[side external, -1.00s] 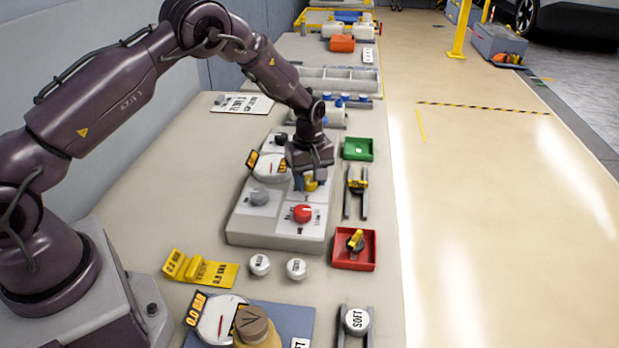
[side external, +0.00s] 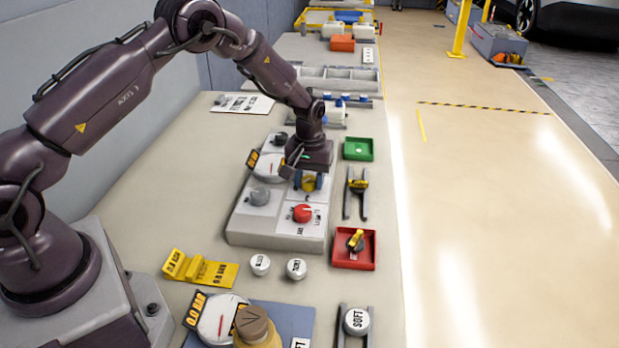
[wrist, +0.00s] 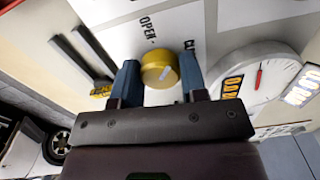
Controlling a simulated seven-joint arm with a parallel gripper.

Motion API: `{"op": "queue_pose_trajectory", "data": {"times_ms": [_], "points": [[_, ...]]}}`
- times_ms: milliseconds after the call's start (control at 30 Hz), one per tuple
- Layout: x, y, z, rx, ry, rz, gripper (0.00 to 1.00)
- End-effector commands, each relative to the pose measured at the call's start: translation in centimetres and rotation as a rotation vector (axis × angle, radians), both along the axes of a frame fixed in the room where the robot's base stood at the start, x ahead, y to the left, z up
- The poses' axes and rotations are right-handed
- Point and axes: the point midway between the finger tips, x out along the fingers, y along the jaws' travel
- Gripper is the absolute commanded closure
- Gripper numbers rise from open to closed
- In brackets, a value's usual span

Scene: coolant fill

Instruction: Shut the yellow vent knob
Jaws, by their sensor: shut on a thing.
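The yellow vent knob (wrist: 160,70) sits on the white panel plate between my gripper's blue fingers (wrist: 160,82). Its pale mark slants between the printed "OPEN" on the left and a partly hidden label starting with "C" on the right. In the side external view the yellow knob (side external: 309,183) shows under my gripper (side external: 308,181), partly covered. My gripper points down and is shut on the knob, one finger on each side.
On the same grey panel (side external: 275,240) are a red knob (side external: 302,213), a grey knob (side external: 260,196) and a round gauge (side external: 271,166). To the right stand a green tray (side external: 358,149) and a red tray (side external: 354,250) holding a yellow-handled part. A forked holder (side external: 356,195) lies between them.

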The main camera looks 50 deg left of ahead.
Motion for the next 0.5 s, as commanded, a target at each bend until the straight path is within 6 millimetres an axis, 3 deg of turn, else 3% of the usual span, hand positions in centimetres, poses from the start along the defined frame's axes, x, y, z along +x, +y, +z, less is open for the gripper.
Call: {"op": "queue_pose_trajectory", "data": {"times_ms": [500], "points": [[-0.03, 0.07, 0.13, -0.001, 0.001, -0.481, 0.84]]}}
